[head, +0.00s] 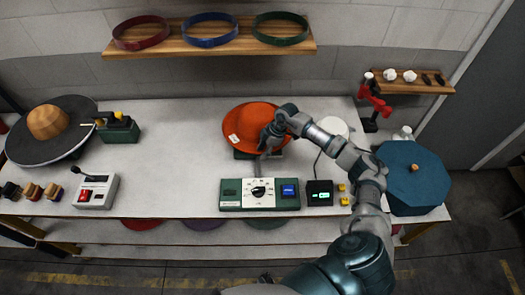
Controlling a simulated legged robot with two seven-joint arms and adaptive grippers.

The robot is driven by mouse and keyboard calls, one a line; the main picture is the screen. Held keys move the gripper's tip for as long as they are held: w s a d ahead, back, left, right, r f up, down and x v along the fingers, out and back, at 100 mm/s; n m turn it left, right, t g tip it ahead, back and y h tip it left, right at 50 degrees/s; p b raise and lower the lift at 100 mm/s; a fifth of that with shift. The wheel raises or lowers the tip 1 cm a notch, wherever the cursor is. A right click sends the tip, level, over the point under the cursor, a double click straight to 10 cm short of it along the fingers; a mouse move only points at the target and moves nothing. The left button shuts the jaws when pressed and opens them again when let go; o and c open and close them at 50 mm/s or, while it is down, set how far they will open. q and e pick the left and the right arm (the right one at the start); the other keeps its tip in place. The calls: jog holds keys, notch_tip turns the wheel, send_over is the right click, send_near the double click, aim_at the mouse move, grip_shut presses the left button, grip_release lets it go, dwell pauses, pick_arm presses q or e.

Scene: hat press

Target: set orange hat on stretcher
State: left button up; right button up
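The orange hat (240,119), with a small white tag on its brim, is at the middle of the table. It is over a dark green base (243,155), which shows only at the hat's front edge; this may be the stretcher, and the contact between them is hidden. My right gripper (264,147) points down at the hat's front right brim and overlaps it in the head view. Its fingers are small and partly hidden, so I cannot tell whether they are open or grip the brim. My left gripper is out of view.
A control box (259,194) with a dial stands in front of the hat, beside a small black display (320,193). A black disc with a wooden block (48,122) is at left, a blue octagonal box (411,172) at right.

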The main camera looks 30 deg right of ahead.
jog(key=shift+d+r, duration=0.3)
jog(key=shift+r, duration=0.1)
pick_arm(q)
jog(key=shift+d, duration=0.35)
pick_arm(e)
jog(key=v, duration=1.1)
jog(key=shift+a, duration=0.3)
